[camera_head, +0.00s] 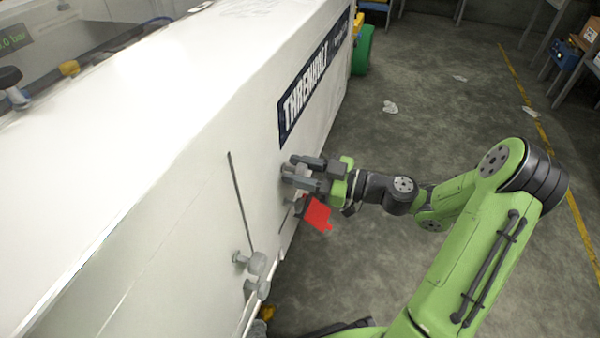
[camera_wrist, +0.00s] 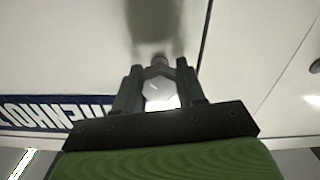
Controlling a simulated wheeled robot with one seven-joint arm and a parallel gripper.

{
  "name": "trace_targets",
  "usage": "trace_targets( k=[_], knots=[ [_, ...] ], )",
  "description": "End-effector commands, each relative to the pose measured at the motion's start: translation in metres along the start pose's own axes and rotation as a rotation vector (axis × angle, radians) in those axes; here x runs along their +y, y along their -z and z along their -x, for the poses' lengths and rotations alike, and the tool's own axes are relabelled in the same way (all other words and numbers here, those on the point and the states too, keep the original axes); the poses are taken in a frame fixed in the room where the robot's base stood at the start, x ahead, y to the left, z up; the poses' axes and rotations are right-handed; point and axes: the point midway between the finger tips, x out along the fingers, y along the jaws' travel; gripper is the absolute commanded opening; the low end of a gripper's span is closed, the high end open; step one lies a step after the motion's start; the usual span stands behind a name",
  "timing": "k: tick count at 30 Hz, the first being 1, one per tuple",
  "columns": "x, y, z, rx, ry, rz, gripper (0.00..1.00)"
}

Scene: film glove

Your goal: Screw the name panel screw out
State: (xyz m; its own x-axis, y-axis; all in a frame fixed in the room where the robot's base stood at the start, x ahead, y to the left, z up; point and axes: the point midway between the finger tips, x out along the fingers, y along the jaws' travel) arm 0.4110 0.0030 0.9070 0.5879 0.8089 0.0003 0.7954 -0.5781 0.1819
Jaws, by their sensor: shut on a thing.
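The name panel (camera_head: 313,82) is a dark blue plate with white letters on the side of a large white cabinet (camera_head: 200,200). It shows upside down at the lower left of the wrist view (camera_wrist: 55,112). My gripper (camera_head: 290,172) is at the white side, just below the panel's near end. In the wrist view, its two fingers (camera_wrist: 160,88) are shut on a pale, many-sided screw head (camera_wrist: 158,92) that stands out from the white surface. In the head view the fingers mostly hide the screw.
A red tag-like piece (camera_head: 317,214) shows just below my gripper. Two grey knobs (camera_head: 257,262) stick out lower on the white side, near a dark vertical slit (camera_head: 240,200). The concrete floor (camera_head: 430,90) to the right is mostly clear, with small pale scraps.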

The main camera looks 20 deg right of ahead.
Motion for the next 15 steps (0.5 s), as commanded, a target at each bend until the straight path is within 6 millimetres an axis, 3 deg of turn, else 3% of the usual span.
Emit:
trace_targets(
  k=[15],
  knots=[
    [-0.0012, 0.0025, -0.0013, 0.007, 0.0, 0.47, 0.09]
  ],
)
